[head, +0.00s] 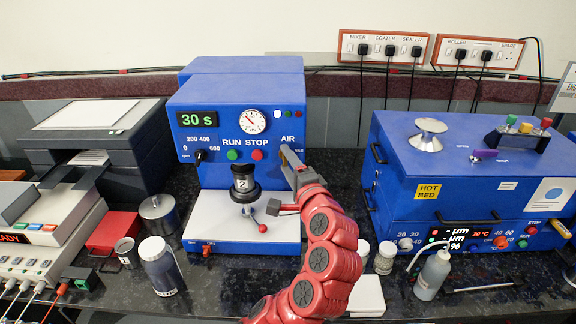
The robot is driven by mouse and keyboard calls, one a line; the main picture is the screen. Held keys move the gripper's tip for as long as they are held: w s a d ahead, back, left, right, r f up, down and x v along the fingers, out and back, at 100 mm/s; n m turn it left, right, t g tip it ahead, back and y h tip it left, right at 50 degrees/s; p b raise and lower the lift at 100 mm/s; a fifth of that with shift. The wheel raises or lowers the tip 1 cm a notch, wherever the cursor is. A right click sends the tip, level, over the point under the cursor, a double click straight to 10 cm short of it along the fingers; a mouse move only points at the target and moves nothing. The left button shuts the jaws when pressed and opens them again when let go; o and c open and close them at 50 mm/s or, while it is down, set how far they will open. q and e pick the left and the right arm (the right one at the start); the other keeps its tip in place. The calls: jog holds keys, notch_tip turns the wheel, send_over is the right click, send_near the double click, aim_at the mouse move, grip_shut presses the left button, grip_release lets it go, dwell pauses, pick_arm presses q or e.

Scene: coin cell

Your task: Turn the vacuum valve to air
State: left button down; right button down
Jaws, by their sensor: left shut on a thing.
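The blue coater machine (222,97) stands at the back centre, with a "30 s" display, a round gauge and RUN and STOP buttons. The vacuum valve sits at the right of its front panel, below the word AIR. The valve is mostly hidden behind my left gripper (288,158), so I cannot tell which way its handle points. My left gripper is at the valve and shut on it, reached by the red arm from below. My right gripper is not in view.
A black and silver spindle (244,184) stands on the coater's white base, left of my arm. A blue hot-bed machine (460,185) is at the right. A dark bottle (162,268), jars and a wash bottle (433,275) stand on the dark bench near the front.

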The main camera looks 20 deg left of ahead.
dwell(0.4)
pick_arm(q)
jog(key=shift+c, duration=1.2)
grip_release()
jog(key=shift+s+d, duration=0.3)
jog(key=shift+s, duration=0.05)
jog(key=b+v, duration=0.1)
jog(key=v, duration=1.5)
jog(key=shift+s+b, duration=0.25)
jog(key=shift+b, duration=0.15)
jog(key=shift+w+r, duration=0.1)
